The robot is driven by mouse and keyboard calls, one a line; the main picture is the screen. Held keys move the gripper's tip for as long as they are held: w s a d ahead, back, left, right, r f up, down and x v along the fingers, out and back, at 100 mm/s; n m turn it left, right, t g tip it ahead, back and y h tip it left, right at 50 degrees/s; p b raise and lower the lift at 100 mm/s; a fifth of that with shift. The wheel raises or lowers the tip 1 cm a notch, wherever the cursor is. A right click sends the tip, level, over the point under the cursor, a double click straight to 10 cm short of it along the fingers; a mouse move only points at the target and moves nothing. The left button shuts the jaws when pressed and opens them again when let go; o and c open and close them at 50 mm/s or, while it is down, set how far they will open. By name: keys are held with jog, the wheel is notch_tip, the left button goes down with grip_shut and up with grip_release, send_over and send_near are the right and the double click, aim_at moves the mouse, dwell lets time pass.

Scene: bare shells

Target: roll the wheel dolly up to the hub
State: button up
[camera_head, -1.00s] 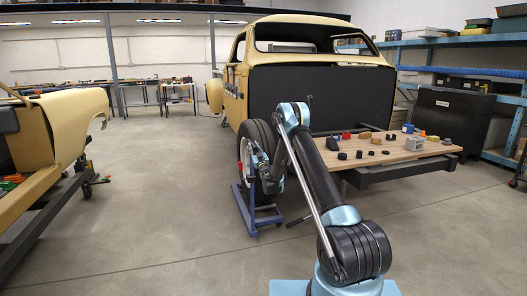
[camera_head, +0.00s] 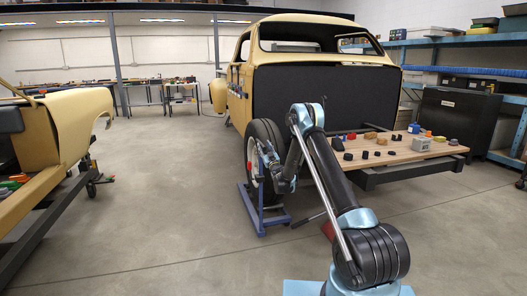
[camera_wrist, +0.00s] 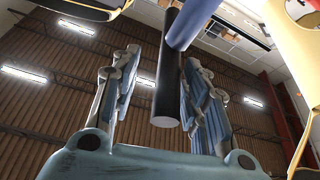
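The wheel dolly (camera_head: 243,208) is a low blue frame on the floor by the truck's left corner. A black tyre with a pale rim (camera_head: 252,155) stands upright on it, partly covered by my arm. My gripper (camera_head: 266,152) is in front of the tyre, at the dolly's upright. In the wrist view, my gripper's two fingers (camera_wrist: 160,75) are spread apart. A black cylindrical grip (camera_wrist: 168,85) on a blue bar (camera_wrist: 192,20) passes between them, nearer the right finger; a gap shows on the left. Contact cannot be told. I cannot make out the hub.
The yellow truck shell (camera_head: 240,85) stands behind the dolly. A wooden bench (camera_head: 405,150) with small parts is to the right. Another yellow shell (camera_head: 75,125) stands at the left. The floor (camera_head: 160,190) between the shells is clear.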

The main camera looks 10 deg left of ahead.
jog(key=v, duration=1.2)
jog(key=shift+f, duration=0.1)
